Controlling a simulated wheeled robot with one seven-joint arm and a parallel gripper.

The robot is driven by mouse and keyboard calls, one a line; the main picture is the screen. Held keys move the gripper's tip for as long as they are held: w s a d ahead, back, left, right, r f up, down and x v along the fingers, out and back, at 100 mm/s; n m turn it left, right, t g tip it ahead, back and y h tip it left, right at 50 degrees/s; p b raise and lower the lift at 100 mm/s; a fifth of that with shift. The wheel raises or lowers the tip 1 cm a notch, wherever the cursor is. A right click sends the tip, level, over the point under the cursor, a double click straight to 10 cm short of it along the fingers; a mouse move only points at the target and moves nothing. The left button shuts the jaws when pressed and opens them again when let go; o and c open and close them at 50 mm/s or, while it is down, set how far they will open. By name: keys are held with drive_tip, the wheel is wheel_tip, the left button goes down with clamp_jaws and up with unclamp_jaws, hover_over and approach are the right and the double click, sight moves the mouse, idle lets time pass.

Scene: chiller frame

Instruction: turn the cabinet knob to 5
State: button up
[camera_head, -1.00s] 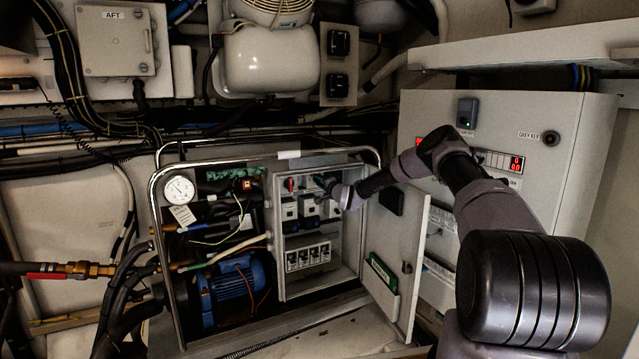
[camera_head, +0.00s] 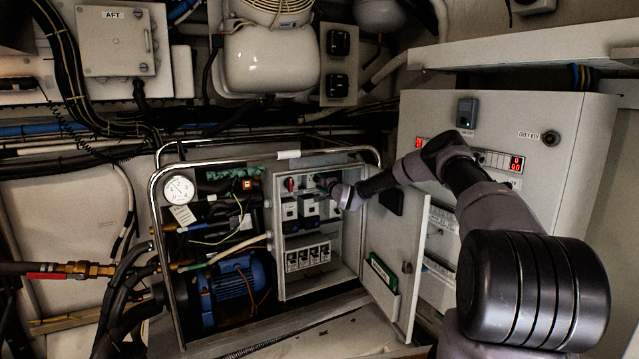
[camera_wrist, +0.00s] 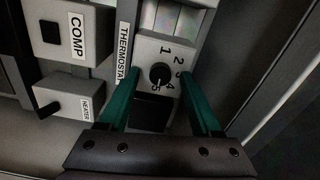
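The thermostat knob (camera_wrist: 160,75) is a small dark round knob on a light plate marked 1 to 5, beside a "THERMOSTA…" label (camera_wrist: 125,48). The 5 sits just below the knob in the wrist view. I cannot make out where its pointer aims. My gripper (camera_wrist: 160,82) has two green fingers, one on each side of the knob, with visible gaps. It is open and holds nothing. In the head view my gripper (camera_head: 323,181) reaches into the upper right of the open control cabinet (camera_head: 281,245); the knob cannot be made out there.
The open cabinet door (camera_head: 398,260) stands to the right, close to my arm. A steel tube frame (camera_head: 155,215) surrounds the unit.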

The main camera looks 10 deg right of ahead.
drive_tip(key=v, duration=1)
drive_tip(key=shift+s, duration=0.4)
drive_tip(key=shift+d, duration=0.1)
drive_tip(key=s+a+r+n+g+y, duration=0.1)
drive_tip(key=s+a+r+n+g, duration=0.2)
drive_tip(key=s+a+r+n, duration=0.15)
drive_tip(key=s+d+r+n+g+h, duration=0.2)
drive_tip(key=s+r+g+h, duration=0.1)
drive_tip(key=s+r, duration=0.65)
drive_tip(key=s+d+r+n+g+h, duration=0.25)
drive_tip(key=s+r, duration=0.35)
drive_tip(key=s, duration=0.6)
drive_tip(key=s+d+r+g, duration=0.1)
drive_tip(key=s+r, duration=0.2)
drive_tip(key=s, duration=1.1)
drive_tip(key=s+d+r+y, duration=0.1)
drive_tip(key=s+r, duration=0.3)
drive_tip(key=s, duration=1.1)
drive_tip(key=shift+s+g, duration=0.25)
drive_tip(key=shift+g, duration=0.1)
